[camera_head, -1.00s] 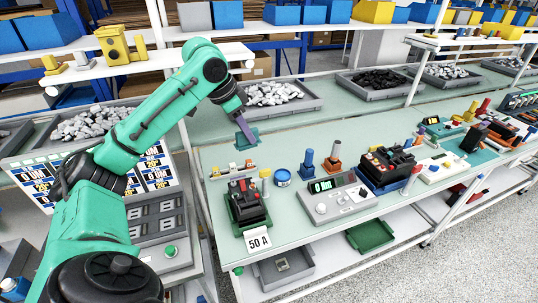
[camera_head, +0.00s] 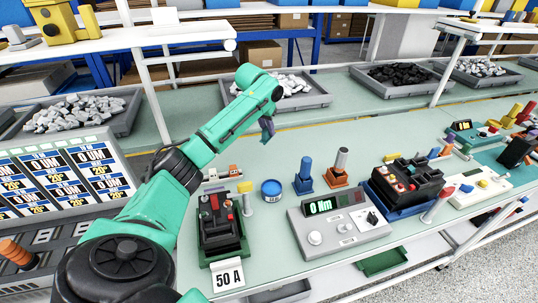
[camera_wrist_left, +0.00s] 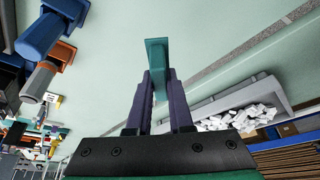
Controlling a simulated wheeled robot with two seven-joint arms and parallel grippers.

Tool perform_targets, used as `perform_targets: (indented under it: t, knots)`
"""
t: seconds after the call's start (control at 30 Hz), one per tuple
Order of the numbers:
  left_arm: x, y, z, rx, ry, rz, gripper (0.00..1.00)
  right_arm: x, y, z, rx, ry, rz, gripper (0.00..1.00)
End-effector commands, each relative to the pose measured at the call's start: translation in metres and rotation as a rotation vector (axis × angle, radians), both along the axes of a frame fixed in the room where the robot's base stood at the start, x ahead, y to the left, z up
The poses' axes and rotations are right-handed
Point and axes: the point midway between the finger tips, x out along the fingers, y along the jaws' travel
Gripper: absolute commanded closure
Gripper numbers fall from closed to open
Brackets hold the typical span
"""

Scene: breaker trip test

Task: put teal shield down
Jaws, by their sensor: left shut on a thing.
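My left gripper (camera_head: 268,128) is over the far part of the pale green bench (camera_head: 285,155). In the left wrist view its two purple fingers (camera_wrist_left: 158,95) are shut on the teal shield (camera_wrist_left: 157,52), which sticks out beyond the fingertips with a flat square end. I cannot tell whether the shield touches the bench top. My right gripper is not in view.
A black breaker on a green base (camera_head: 222,228) with a 50 A card, a blue tin (camera_head: 271,190), blue (camera_head: 303,176) and orange (camera_head: 338,172) holders and a grey meter box (camera_head: 340,222) stand on the near bench. A tray of grey pieces (camera_head: 303,98) is behind the gripper.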

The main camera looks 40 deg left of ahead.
Motion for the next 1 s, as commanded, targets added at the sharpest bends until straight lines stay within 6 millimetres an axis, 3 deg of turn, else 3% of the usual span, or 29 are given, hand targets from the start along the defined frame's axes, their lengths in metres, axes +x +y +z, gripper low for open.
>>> perform_targets:
  t: [0.13, 0.43, 0.53, 0.83, 0.87, 0.9, 1.0]
  knots:
    - [-0.001, 0.0, -0.045, 0.0, 0.005, 0.0, 1.0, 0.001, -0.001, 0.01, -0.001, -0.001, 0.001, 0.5]
    - [0.0, 0.0, -0.1, -0.001, 0.003, 0.0, 1.0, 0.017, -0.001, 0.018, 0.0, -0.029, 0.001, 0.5]
    - [0.0, 0.0, -0.109, 0.001, -0.001, -0.001, 1.0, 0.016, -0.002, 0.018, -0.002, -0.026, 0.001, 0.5]
    - [0.001, 0.0, -0.113, 0.001, -0.001, -0.001, 1.0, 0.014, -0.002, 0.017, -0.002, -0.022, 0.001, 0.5]
    - [0.001, 0.0, -0.112, 0.001, -0.001, -0.001, 0.7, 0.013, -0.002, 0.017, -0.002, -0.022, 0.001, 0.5]
    - [0.001, 0.0, -0.112, 0.001, -0.001, -0.001, 0.54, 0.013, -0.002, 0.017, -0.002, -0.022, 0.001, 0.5]
    - [0.001, 0.0, -0.112, 0.001, -0.001, -0.001, 0.51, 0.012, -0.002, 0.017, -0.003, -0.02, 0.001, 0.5]
